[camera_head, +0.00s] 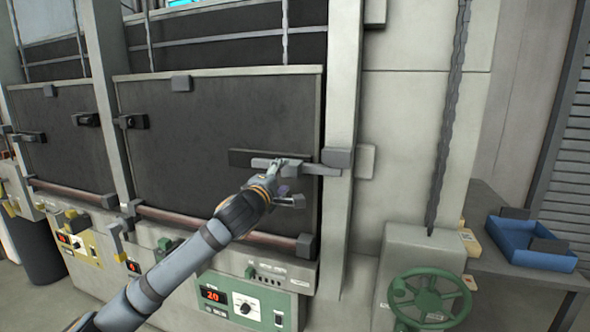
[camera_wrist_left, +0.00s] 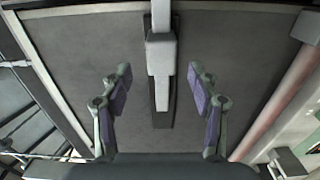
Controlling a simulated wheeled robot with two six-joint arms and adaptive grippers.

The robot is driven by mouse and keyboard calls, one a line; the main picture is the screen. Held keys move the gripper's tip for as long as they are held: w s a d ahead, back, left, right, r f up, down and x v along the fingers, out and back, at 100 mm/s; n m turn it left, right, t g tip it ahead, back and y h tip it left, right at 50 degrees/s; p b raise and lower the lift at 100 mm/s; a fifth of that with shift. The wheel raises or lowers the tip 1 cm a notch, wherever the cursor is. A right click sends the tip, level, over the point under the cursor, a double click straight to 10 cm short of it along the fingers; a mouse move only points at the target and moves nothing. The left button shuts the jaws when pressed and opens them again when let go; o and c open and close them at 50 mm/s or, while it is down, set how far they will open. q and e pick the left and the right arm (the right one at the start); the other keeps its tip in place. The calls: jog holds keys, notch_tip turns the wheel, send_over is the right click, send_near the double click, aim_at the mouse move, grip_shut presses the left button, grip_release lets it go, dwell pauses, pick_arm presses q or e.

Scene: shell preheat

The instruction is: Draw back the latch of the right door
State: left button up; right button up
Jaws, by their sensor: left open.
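The right door (camera_head: 200,130) is a dark panel and appears closed. Its latch (camera_head: 320,169) is a grey horizontal bar on a dark backing plate (camera_head: 240,158). The bar's right end reaches a grey block (camera_head: 338,157) at the door's right edge. My left gripper (camera_head: 288,182) is open in front of the latch and partly covers it. In the left wrist view the latch (camera_wrist_left: 160,55) lies ahead, between the spread fingers of the gripper (camera_wrist_left: 159,75), with clear gaps on both sides. I see no contact there. My right gripper is not in view.
A reddish bar (camera_head: 225,226) runs below the door. A green control panel (camera_head: 245,300) sits under it. A pale post (camera_head: 342,120) stands right of the door. A green handwheel (camera_head: 430,299) and a blue tray (camera_head: 530,244) on a table are farther right.

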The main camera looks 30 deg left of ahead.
aim_at(295, 167)
pick_arm(q)
jog(key=shift+w+a+r, duration=0.1)
jog(key=shift+w, duration=0.15)
jog(key=p+x, duration=0.6)
jog(key=x, duration=0.3)
jog(key=shift+w+p, duration=0.3)
jog(key=shift+p, duration=0.05)
jog(key=shift+w, duration=0.3)
jog(key=shift+f, duration=0.25)
grip_shut()
